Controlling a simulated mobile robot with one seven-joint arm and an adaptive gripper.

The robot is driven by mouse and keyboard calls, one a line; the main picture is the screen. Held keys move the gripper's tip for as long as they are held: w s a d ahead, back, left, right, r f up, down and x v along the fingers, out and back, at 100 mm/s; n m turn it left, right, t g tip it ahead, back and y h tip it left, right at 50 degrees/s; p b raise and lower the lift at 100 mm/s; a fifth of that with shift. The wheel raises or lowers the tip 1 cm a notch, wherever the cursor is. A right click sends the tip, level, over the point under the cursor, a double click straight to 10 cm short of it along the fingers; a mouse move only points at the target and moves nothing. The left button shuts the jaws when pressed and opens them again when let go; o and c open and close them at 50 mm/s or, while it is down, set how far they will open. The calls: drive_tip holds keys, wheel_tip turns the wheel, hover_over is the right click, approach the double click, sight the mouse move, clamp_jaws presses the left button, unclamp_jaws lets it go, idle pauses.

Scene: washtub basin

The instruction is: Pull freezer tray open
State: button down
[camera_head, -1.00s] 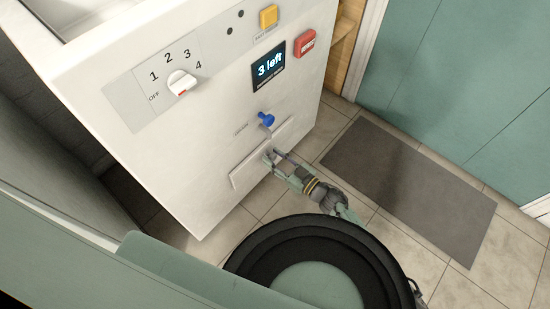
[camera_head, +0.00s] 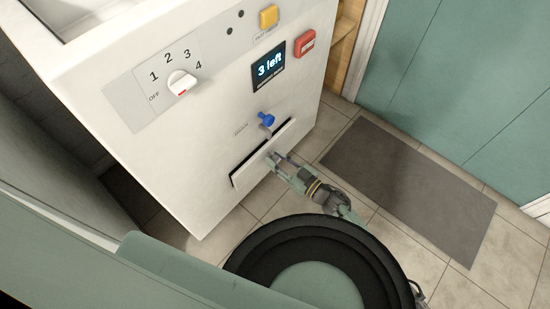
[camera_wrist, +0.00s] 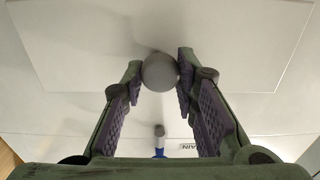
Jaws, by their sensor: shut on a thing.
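The freezer tray (camera_head: 246,172) is a wide white drawer front low on the white appliance. It stands slightly out from the front, with a dark gap along its upper edge. My gripper (camera_head: 275,158) is at the middle of the tray front. In the wrist view my gripper (camera_wrist: 160,75) has its two fingers on either side of a round grey knob (camera_wrist: 160,72), shut on it. The white tray front (camera_wrist: 90,40) fills much of the background there. In the head view the knob is mostly hidden by the fingers.
A blue drain valve (camera_head: 266,119) sits just above the tray. The white appliance (camera_head: 190,150) also carries a dial (camera_head: 182,82), a display (camera_head: 269,66), a yellow button (camera_head: 268,16) and a red switch (camera_head: 305,43). A grey mat (camera_head: 410,190) lies on the tiled floor to the right.

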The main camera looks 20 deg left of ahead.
drive_tip(key=v, duration=1.1)
drive_tip(key=shift+d, duration=0.2)
drive_tip(key=c, duration=1.3)
unclamp_jaws()
drive_tip(key=v, duration=1.2)
drive_tip(key=shift+r, duration=0.1)
